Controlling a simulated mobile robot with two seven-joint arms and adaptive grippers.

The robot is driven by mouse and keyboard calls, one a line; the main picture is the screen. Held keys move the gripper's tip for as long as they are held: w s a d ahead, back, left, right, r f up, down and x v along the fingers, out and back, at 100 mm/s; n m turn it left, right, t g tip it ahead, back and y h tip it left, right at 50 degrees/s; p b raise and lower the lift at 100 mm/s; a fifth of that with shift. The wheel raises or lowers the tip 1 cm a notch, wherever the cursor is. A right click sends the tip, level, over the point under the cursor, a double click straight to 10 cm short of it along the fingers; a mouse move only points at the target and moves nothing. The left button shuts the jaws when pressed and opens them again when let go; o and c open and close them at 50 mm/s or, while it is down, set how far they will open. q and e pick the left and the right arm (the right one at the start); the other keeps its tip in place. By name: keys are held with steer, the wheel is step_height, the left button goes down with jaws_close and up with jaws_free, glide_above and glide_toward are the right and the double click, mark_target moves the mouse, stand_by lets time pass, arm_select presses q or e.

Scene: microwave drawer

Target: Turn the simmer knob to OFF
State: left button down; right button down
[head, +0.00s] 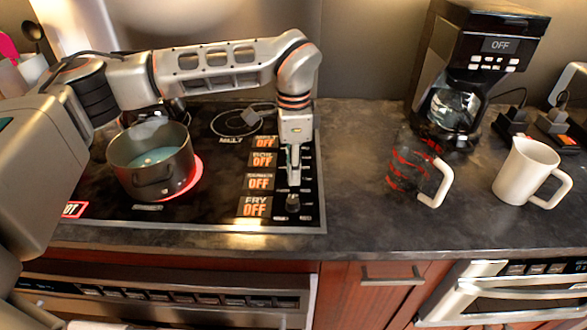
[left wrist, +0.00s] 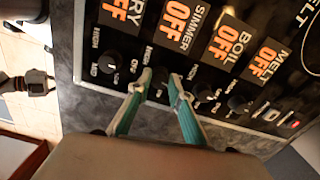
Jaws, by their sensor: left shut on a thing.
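The simmer knob (left wrist: 158,86) is a small dark knob in the row along the right side of the cooktop. In the left wrist view it sits between the fingertips of my left gripper (left wrist: 160,79), which is shut on it. The fingers partly hide the knob, so its pointer cannot be read. In the head view my left gripper (head: 293,180) points down over the knob row. The simmer display (head: 259,181) beside it shows SIMMER OFF in orange; it also shows in the left wrist view (left wrist: 180,24).
The fry knob (left wrist: 111,61) and boil knob (left wrist: 204,93) sit close on either side. A dark pot (head: 151,160) stands on a red-glowing burner. A glass mug (head: 408,172), a white mug (head: 526,172) and a coffee maker (head: 472,75) stand to the right.

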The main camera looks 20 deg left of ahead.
arm_select(q)
steer(key=shift+n, duration=0.6)
steer(key=c, duration=1.8)
jaws_free()
step_height(320, 180, up, 12)
steer(key=shift+r, duration=0.1)
